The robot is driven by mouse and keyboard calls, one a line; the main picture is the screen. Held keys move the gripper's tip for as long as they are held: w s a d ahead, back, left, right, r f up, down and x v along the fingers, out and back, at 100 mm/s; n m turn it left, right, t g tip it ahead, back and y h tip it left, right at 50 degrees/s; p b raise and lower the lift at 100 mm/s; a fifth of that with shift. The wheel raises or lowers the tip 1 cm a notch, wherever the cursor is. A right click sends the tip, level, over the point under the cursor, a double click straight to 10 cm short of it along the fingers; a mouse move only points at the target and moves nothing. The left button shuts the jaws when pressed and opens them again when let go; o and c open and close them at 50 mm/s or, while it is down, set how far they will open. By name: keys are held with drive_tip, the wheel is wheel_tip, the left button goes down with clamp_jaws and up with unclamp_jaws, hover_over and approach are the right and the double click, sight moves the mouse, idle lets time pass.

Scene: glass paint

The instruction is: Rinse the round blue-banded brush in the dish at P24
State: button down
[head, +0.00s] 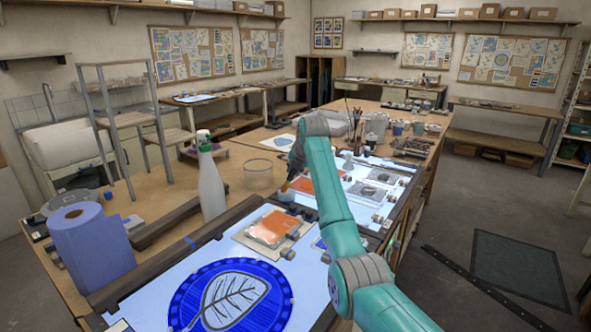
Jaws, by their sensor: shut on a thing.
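My gripper (292,172) is small and partly hidden at the end of my teal arm, pointing down over the middle of the worktable. It is shut on a slim brush (285,187), of which only a small orange-brown part shows. The brush's blue band and round tip cannot be made out. A small grey dish (286,196) sits just below it, by the edge of the light panel. I cannot tell whether the brush tip touches the dish or is inside it. No label P24 can be read.
A blue paper roll (90,245) stands front left. Orange glass (271,227) and a blue leaf panel (230,297) lie in front. Upright brushes (355,122) stand behind my arm.

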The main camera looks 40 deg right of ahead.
drive_tip(key=shift+s+a, duration=0.1)
drive_tip(key=shift+a, duration=0.15)
drive_tip(key=shift+w+d, duration=0.2)
drive_tip(key=shift+d, duration=0.4)
drive_tip(key=shift+a, duration=0.15)
idle(0.6)
drive_tip(key=shift+s+a, duration=0.2)
drive_tip(key=shift+a, duration=0.25)
drive_tip(key=shift+d, duration=0.1)
